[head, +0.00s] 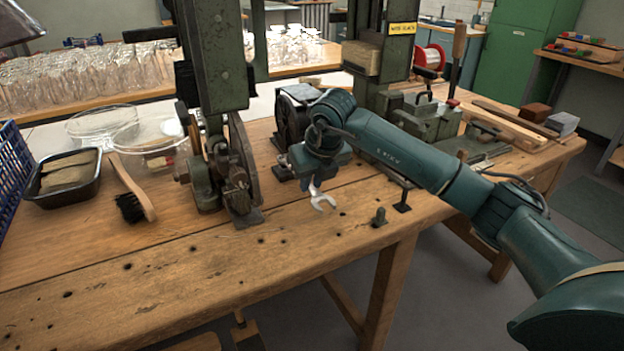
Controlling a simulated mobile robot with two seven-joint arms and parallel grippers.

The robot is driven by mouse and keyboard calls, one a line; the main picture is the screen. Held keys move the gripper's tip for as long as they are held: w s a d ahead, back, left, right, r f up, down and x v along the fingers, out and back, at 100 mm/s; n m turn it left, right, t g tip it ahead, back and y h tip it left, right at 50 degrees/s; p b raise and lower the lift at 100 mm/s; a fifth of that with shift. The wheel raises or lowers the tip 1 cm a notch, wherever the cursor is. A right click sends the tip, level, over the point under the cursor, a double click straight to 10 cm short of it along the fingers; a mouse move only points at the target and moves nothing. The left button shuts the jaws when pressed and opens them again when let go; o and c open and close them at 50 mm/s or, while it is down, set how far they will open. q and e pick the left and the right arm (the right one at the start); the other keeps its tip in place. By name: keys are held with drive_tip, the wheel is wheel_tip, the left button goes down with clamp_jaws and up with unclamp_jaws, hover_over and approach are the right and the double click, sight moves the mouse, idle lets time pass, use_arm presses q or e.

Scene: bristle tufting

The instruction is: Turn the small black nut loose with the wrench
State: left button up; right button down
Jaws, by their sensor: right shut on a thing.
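My right gripper (313,180) hangs over the wooden bench right of the green machine and is shut on a wrench. The wrench (322,200) is bright metal. Its open jaw points down and away from the gripper, and the rest is hidden in the gripper. The wrench head appears apart from the machine; its height over the bench is hard to tell. I cannot make out the small black nut; it may be too small or hidden on the machine (215,60). My left gripper is not in view.
A small peg (379,217) stands near the bench's front edge. A brush (131,190), a black tray (66,178) and glass dishes (152,134) lie at left. A dark round spool (291,122) stands behind the gripper. The front left of the bench (170,270) is clear.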

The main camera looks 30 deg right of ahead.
drive_tip(key=shift+f+b, duration=0.45)
drive_tip(key=shift+f, duration=0.1)
idle(0.4)
